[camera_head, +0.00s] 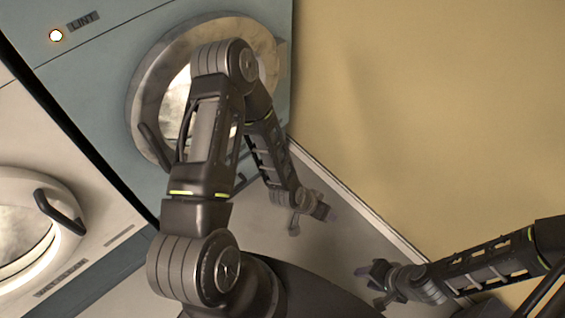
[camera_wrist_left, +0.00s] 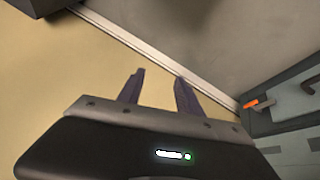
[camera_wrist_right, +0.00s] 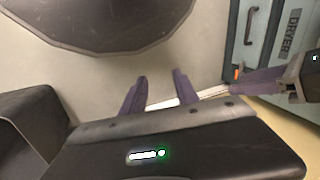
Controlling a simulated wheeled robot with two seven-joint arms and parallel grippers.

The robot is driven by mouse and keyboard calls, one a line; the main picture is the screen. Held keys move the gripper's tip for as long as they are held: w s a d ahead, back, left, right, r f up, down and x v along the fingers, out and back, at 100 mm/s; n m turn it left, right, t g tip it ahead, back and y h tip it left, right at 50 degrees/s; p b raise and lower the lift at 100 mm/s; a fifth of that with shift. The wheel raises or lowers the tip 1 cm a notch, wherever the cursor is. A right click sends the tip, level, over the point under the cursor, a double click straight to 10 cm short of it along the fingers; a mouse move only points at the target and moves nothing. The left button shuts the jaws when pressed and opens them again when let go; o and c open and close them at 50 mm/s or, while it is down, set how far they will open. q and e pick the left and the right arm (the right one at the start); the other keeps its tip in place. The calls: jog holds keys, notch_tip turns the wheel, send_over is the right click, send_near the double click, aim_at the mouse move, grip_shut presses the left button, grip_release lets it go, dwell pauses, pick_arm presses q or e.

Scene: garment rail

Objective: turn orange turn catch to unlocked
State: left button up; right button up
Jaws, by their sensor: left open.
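The orange turn catch (camera_wrist_left: 250,104) shows small at the right of the left wrist view, on the blue-grey dryer front. In the right wrist view the catch (camera_wrist_right: 237,73) is partly visible low on the dryer, near my left gripper's fingers in the picture. I cannot tell its exact setting. The head view does not show it clearly. My left gripper (camera_head: 328,213) is apart from the catch; its fingers (camera_wrist_left: 158,84) are spread and empty. My right gripper (camera_head: 366,273) is at the lower right over the floor, its fingers (camera_wrist_right: 158,86) apart and empty.
The blue-grey dryer (camera_head: 90,85) has a round door (camera_head: 148,88) with a dark handle, partly hidden by my left arm. A white machine (camera_head: 60,150) stands left of it. A tan wall or floor (camera_head: 430,100) lies right, edged by a pale strip. Grey floor (camera_head: 250,220) is clear.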

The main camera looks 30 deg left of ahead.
pick_arm(q)
jog(key=w+a+f+m+t+b, duration=0.25)
jog(key=w+a+f+b, duration=0.35)
jog(key=w+f+b, duration=0.45)
jog(key=w+a+f+m+t+y+b, duration=0.2)
jog(key=w+a+f+m+t+b, duration=0.2)
jog(key=a+f+b, duration=0.5)
jog(key=w+a+f+m+t+y+b, duration=0.2)
jog(key=w+a+f+m+t+b, duration=0.2)
jog(key=a, duration=1.2)
jog(key=w+f+b, duration=0.3)
jog(key=f+b, duration=0.2)
jog(key=b, duration=0.2)
jog(key=shift+w+a+f+y+b, duration=0.3)
jog(key=shift+w+a+f+b, duration=0.05)
jog(key=shift+a+f, duration=0.05)
pick_arm(e)
jog(key=w+f, duration=0.1)
jog(key=f, duration=1.6)
jog(key=w+d+f, duration=0.1)
jog(key=w+f, duration=0.1)
jog(key=f, duration=1.5)
jog(key=shift+d+m+t, duration=0.3)
jog(key=shift+t, duration=0.1)
pick_arm(q)
jog(key=shift+t, duration=0.25)
pick_arm(e)
jog(key=shift+w+f, duration=0.1)
jog(key=shift+w, duration=0.05)
